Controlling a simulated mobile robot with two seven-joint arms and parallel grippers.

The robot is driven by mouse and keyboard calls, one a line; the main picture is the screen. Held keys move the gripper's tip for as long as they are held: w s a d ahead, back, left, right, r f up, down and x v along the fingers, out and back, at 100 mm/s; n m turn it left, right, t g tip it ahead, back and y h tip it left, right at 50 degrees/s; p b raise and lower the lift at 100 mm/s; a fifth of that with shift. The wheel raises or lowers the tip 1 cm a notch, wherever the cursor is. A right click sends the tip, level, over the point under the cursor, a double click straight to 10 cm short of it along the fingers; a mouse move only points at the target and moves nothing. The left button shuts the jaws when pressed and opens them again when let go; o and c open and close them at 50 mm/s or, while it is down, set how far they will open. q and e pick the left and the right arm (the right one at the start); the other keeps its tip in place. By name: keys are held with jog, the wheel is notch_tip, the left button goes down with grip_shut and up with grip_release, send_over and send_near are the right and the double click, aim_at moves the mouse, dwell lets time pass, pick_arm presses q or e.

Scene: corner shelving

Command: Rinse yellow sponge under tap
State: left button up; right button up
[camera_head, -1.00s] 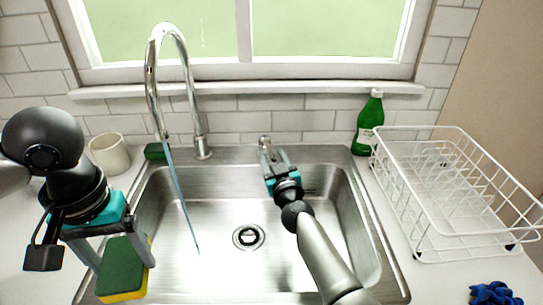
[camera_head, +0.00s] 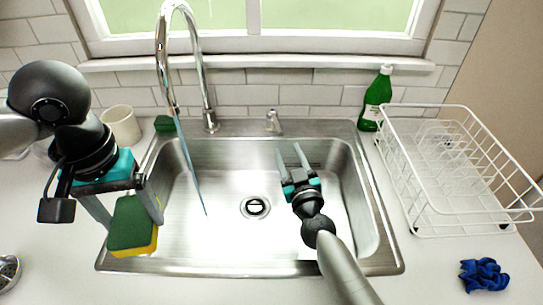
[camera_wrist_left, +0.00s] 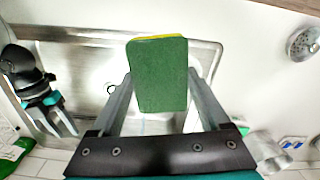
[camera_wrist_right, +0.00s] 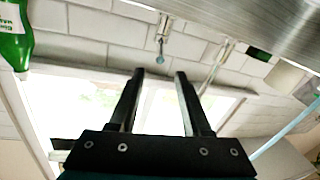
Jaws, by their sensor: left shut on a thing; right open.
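The sponge (camera_head: 131,226), green on one face and yellow on the other, is held above the left front part of the sink. My left gripper (camera_head: 132,220) is shut on it; the left wrist view shows the sponge (camera_wrist_left: 158,75) between the two fingers. A thin stream of water (camera_head: 190,165) runs from the tall chrome tap (camera_head: 205,75) into the sink, to the right of the sponge and apart from it. My right gripper (camera_head: 291,150) is open and empty over the right half of the sink, in front of the small tap handle (camera_head: 273,122).
The steel sink (camera_head: 300,262) has a drain (camera_head: 256,207) in its floor. A green bottle (camera_head: 375,100) and a white wire dish rack (camera_head: 455,232) stand at right. A blue cloth (camera_head: 484,274) lies on the counter. A white cup (camera_head: 122,125) and another green sponge (camera_head: 164,124) are behind left.

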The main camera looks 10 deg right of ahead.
pick_arm(q)
jog(key=shift+r, duration=0.15)
pick_arm(e)
jog(key=shift+s, duration=1.05)
pick_arm(q)
jog(key=shift+r, duration=0.1)
pick_arm(e)
jog(key=shift+r, duration=0.1)
